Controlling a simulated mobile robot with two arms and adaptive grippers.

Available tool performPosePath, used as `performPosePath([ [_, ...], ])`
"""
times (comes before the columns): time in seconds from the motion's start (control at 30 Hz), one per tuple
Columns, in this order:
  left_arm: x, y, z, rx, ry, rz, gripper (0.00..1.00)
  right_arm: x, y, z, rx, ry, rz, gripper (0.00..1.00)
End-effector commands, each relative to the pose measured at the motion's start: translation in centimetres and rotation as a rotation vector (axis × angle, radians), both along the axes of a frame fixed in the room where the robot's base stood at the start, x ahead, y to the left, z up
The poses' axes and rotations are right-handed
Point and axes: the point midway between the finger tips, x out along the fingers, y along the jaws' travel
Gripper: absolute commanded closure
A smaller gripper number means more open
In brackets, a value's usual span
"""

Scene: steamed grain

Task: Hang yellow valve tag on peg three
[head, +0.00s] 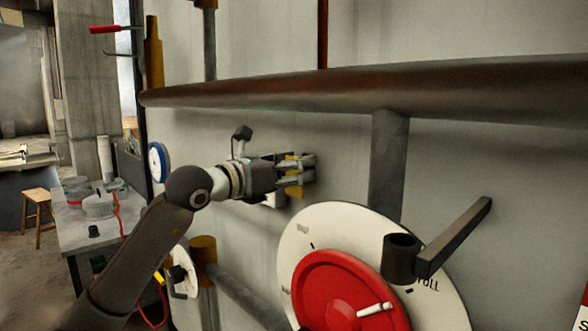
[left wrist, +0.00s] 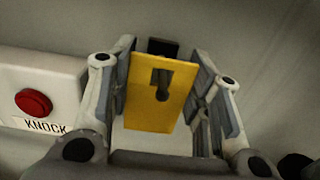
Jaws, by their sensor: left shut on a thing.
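The yellow valve tag (left wrist: 143,115) is a flat yellow plate with a dark-looking slot, held between the fingers of my left gripper (head: 308,172). In the head view, bits of the yellow tag (head: 294,190) show between the fingers, close to the pale wall. In the left wrist view, a dark block (left wrist: 164,46) stands just behind the tag's upper edge, and a dark round shape shows at the slot's lower end. I cannot tell whether this is a peg, or whether it passes through the slot. No peg number is readable. My right gripper is not in view.
A white box with a red button (left wrist: 34,103) marked KNOCK is left of the gripper. A large red handwheel (head: 345,290) on a white dial and a dark lever (head: 455,238) are lower right. A thick pipe (head: 350,88) runs above. A workbench (head: 85,235) stands left.

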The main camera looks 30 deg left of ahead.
Motion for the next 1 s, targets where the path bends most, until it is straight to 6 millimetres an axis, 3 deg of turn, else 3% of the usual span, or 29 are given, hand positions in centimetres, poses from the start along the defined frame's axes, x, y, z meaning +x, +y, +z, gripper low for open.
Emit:
performPosePath([
  [1.0,-1.8,0.7,-0.1,0.001,0.0,0.001,0.79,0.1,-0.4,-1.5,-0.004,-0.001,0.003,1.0],
])
